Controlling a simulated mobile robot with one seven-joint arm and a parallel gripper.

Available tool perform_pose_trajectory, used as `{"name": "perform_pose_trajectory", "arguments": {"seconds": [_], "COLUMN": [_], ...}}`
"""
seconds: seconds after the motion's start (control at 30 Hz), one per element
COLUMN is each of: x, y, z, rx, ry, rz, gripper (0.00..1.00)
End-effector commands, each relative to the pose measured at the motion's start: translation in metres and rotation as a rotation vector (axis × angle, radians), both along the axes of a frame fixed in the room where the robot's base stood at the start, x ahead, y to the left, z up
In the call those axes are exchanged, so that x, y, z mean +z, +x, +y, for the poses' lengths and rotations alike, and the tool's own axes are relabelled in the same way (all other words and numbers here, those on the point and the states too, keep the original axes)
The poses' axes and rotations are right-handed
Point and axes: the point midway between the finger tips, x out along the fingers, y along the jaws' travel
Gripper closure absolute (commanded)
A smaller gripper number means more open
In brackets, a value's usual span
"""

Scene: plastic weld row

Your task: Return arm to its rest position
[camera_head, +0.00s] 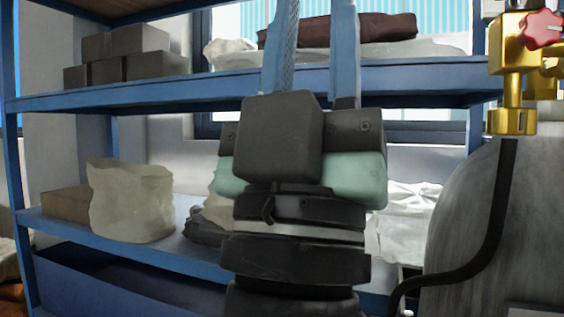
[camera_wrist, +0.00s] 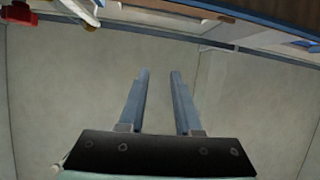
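My gripper (camera_wrist: 160,73) shows in the wrist view with its two blue-grey fingers apart and nothing between them. In the head view my gripper (camera_head: 314,30) is raised in front of the shelf, its fingers pointing up and running to the top edge, so their tips are cut off there. The dark gripper body and wrist stand upright in the middle of the head view and hide part of the shelf behind.
A blue shelf rack (camera_head: 150,98) holds dark boxes (camera_head: 140,68), a pale bag (camera_head: 131,200) and a brown folded item (camera_head: 338,30). At right are a grey cylinder (camera_head: 490,215), a black hose (camera_head: 497,220) and a brass valve (camera_head: 512,75) with a red knob (camera_head: 543,29).

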Motion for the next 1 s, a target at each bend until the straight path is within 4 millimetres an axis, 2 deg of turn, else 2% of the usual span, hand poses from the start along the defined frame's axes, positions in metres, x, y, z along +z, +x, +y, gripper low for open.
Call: {"name": "perform_pose_trajectory", "arguments": {"seconds": [0.23, 0.27, 0.3, 0.7, 0.83, 1.0], "x": [-0.066, -0.068, -0.041, 0.073, 0.096, 0.106], "y": [-0.005, -0.006, -0.004, -0.003, -0.003, -0.003], "z": [0.019, 0.020, 0.020, 0.021, 0.021, 0.021], "rx": [0.370, 0.400, 0.397, 0.394, 0.394, 0.394], "ry": [0.129, 0.151, 0.146, 0.143, 0.143, 0.143], "rz": [0.315, 0.345, 0.333, 0.330, 0.330, 0.330], "gripper": [0.68, 0.68, 0.68, 0.68, 0.68, 0.68]}}
